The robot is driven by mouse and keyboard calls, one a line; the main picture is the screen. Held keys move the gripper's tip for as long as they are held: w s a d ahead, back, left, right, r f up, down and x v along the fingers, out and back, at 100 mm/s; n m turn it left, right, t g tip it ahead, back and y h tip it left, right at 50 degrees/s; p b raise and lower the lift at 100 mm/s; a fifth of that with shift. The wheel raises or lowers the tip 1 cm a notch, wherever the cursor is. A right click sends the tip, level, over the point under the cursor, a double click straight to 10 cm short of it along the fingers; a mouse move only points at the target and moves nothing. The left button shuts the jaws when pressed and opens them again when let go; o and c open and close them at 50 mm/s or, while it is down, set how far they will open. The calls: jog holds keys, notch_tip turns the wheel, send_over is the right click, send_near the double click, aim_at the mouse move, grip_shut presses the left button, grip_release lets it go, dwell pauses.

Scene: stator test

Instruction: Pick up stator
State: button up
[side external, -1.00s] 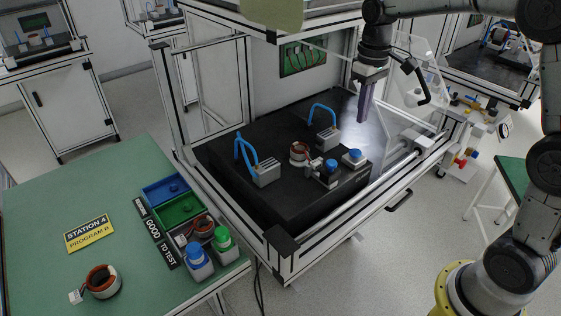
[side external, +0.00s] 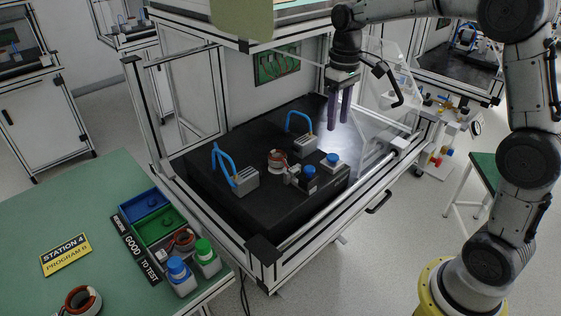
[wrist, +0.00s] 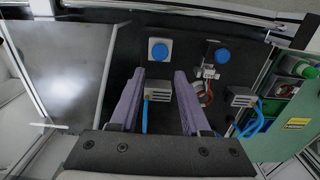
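A stator (side external: 277,158), a ring with copper-red windings, sits in the fixture on the black test bed in the side view. It also shows in the wrist view (wrist: 206,94), right of my fingers and partly hidden by the right one. A third (side external: 83,299) lies at the table's front, cut by the picture edge. My gripper (side external: 339,127) hangs above the right rear of the test bed. In the wrist view my gripper (wrist: 160,74) is open, with nothing between its two purple fingers.
Two grey blocks with blue hoses (side external: 238,180) (side external: 301,140) flank the fixture. Blue buttons (side external: 331,160) stand near the bed's front edge. An aluminium frame (side external: 165,140) surrounds the bed. Blue and green bins (side external: 146,203) are on the table. The bed's right rear is clear.

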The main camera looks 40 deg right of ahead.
jog(key=o, duration=0.7)
jog(key=n+t+y, duration=0.3)
jog(key=n+y, duration=0.1)
jog(key=n, duration=0.7)
send_near(279, 153)
jog(key=shift+s+a+x, duration=0.15)
jog(key=shift+a+x, duration=0.1)
jog(key=shift+x, duration=1.25)
jog(key=shift+s+a+x, duration=0.15)
jog(key=shift+a+x, duration=0.05)
jog(key=shift+x, duration=1.3)
jog(key=shift+s+a+x, duration=0.15)
jog(key=shift+a+x, duration=0.1)
jog(key=shift+x, duration=1.2)
